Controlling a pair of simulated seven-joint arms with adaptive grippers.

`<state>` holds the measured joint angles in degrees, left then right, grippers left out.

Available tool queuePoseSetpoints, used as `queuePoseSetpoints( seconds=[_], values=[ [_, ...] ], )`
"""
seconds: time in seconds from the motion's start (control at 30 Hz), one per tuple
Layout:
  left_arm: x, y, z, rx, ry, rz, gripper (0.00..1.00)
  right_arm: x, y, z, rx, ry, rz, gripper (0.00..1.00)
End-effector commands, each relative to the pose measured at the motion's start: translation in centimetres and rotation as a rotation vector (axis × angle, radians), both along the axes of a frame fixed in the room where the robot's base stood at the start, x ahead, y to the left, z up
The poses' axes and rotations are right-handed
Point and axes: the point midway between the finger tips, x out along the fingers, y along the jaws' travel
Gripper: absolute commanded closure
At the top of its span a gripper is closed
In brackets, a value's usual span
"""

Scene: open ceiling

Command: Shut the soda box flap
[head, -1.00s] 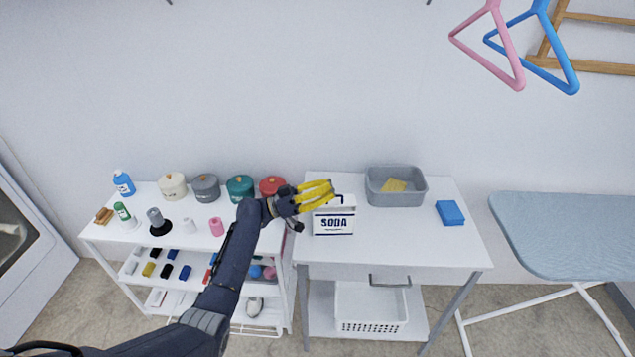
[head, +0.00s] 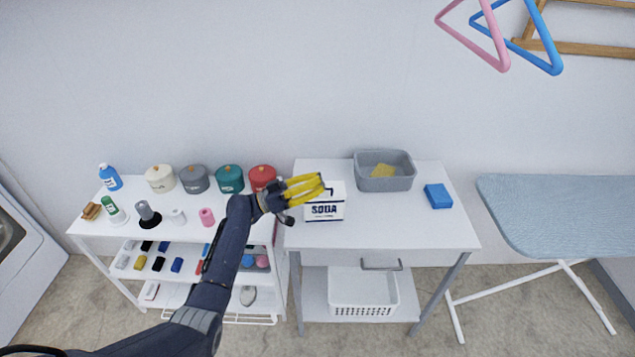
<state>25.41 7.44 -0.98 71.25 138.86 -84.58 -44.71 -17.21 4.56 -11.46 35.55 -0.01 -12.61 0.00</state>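The soda box (head: 324,211) is white with dark blue "SODA" lettering. It stands upright near the left edge of the white table (head: 400,228). My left gripper (head: 318,188), with yellow fingers, is at the box's upper left, in front of part of its top. The fingers reach to the right and look apart. Whether they touch the box or its flap cannot be told. The flap's own position is mostly hidden behind the fingers; a small dark piece shows at the top. My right gripper is not in view.
A grey bin (head: 384,183) with a yellow item and a blue box (head: 438,196) stand on the same table. To the left, a white shelf cart holds several lidded pots, bottles and spools. An ironing board (head: 550,210) is at the right. The table's front right is clear.

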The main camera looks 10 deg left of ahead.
Motion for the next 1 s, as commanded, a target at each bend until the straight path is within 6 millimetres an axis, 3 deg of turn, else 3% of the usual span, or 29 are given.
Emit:
queuePoseSetpoints(
  seconds=[0.07,0.27,0.53,1.0],
  values=[
    [-0.2,-0.1,-0.7,0.008,0.01,-0.003,1.0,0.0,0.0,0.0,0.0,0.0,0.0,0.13],
    [-0.3,-0.2,0.0,0.007,0.008,-0.004,1.0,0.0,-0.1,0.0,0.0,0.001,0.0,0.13],
    [-0.9,-0.9,4.0,0.004,-0.001,-0.011,1.0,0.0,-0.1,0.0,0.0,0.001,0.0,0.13],
    [-1.8,6.7,1.2,0.003,0.003,-0.008,1.0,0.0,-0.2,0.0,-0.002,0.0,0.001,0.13]
  ],
)
